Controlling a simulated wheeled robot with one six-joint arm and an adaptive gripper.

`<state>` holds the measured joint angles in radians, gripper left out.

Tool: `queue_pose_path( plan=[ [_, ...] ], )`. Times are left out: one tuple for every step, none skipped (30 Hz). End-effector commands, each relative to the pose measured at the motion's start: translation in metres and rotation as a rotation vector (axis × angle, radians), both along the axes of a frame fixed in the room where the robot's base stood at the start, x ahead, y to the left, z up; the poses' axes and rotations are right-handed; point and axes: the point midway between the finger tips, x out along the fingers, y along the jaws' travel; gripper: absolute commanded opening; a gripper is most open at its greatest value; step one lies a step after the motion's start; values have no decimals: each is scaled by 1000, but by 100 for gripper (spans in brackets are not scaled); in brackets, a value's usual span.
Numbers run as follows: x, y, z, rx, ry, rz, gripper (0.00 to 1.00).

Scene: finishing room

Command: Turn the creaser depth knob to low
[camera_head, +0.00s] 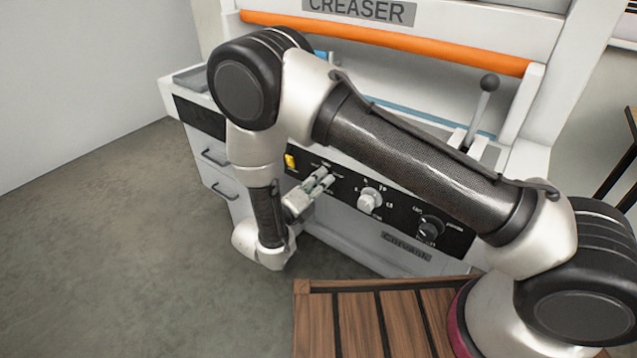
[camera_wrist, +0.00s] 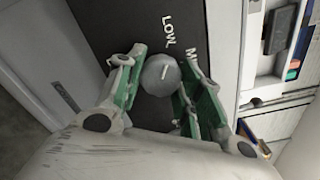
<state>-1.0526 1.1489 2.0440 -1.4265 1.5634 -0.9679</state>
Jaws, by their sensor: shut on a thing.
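The knob (camera_wrist: 158,76) is a round grey cap with a short white mark, in the wrist view on a dark panel. The mark points up and slightly right, towards the side where the label LOW (camera_wrist: 168,30) is printed; a second label starting with M is partly hidden by a finger. My gripper (camera_wrist: 161,72) has its green-lined fingers on both sides of the knob and is shut on it. In the head view my gripper (camera_head: 322,180) is at the left part of the creaser's black panel (camera_head: 343,193), and its fingers hide the knob.
A lever (camera_head: 487,92) stands on the machine. A wooden slatted surface (camera_head: 362,322) lies in front. Floor at left is clear.

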Motion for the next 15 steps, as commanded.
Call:
queue_pose_path(
  plan=[
    [0,0,0,-7,6,1,12],
    [0,0,0,-12,9,1,12],
    [0,0,0,-16,13,1,12],
    [0,0,0,-18,14,1,12],
    [0,0,0,-20,16,1,12],
    [0,0,0,-21,17,1,12],
    [0,0,0,-22,17,1,12],
    [0,0,0,-23,18,1,12],
    [0,0,0,-23,19,1,12],
    [0,0,0,-23,19,1,12],
    [0,0,0,-23,19,1,12],
    [0,0,0,-23,18,1,12],
    [0,0,0,-23,18,1,12],
    [0,0,0,-23,18,1,12],
    [0,0,0,-23,18,1,12]
  ],
)
